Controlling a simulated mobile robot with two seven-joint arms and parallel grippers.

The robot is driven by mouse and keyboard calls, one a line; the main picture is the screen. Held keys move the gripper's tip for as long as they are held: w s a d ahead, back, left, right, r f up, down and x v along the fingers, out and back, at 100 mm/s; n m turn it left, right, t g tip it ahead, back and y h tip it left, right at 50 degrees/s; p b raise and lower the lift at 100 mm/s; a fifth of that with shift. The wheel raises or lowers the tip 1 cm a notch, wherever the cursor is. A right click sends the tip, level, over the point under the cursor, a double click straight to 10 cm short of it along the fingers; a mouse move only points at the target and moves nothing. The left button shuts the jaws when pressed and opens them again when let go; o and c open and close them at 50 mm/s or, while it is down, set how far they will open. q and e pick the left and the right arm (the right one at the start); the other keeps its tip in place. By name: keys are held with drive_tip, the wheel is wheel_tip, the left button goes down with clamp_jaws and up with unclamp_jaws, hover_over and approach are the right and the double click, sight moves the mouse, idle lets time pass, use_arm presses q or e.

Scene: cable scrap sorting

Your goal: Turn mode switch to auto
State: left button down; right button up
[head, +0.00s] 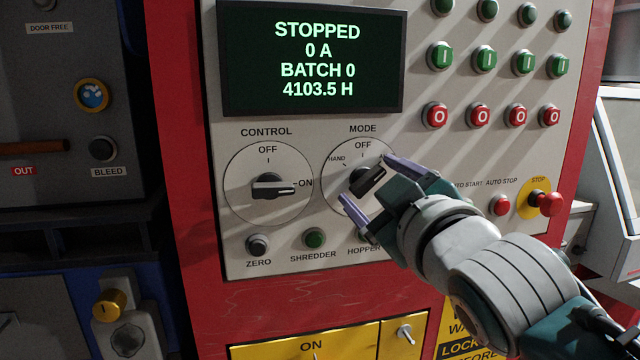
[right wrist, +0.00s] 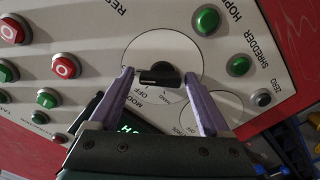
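The black mode switch knob (head: 367,181) sits on its round white dial (head: 333,172) under the MODE label. HAND and OFF are readable there; the dial's right side is hidden by my gripper. The knob's bar slants from lower left to upper right in the head view; I cannot tell which end points. My right gripper (head: 366,178) is open, one finger on either side of the knob. In the right wrist view, the knob (right wrist: 160,78) lies between the spread fingertips (right wrist: 158,74), with visible gaps beside it. My left gripper is not in view.
The control switch (head: 273,187) on the left points to ON. The screen (head: 312,58) above reads STOPPED. Green and red buttons (head: 435,115) fill the upper right, and a red stop button (head: 545,202) stands out at right. Small buttons (head: 314,238) sit below the dials.

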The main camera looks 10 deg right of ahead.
drive_tip(key=shift+o, duration=0.7)
drive_tip(key=shift+s, duration=0.2)
drive_tip(key=s+b, duration=0.1)
drive_tip(key=s, duration=0.8)
drive_tip(key=shift+s+d, duration=0.2)
drive_tip(key=shift+s, duration=0.1)
drive_tip(key=shift+s, duration=0.1)
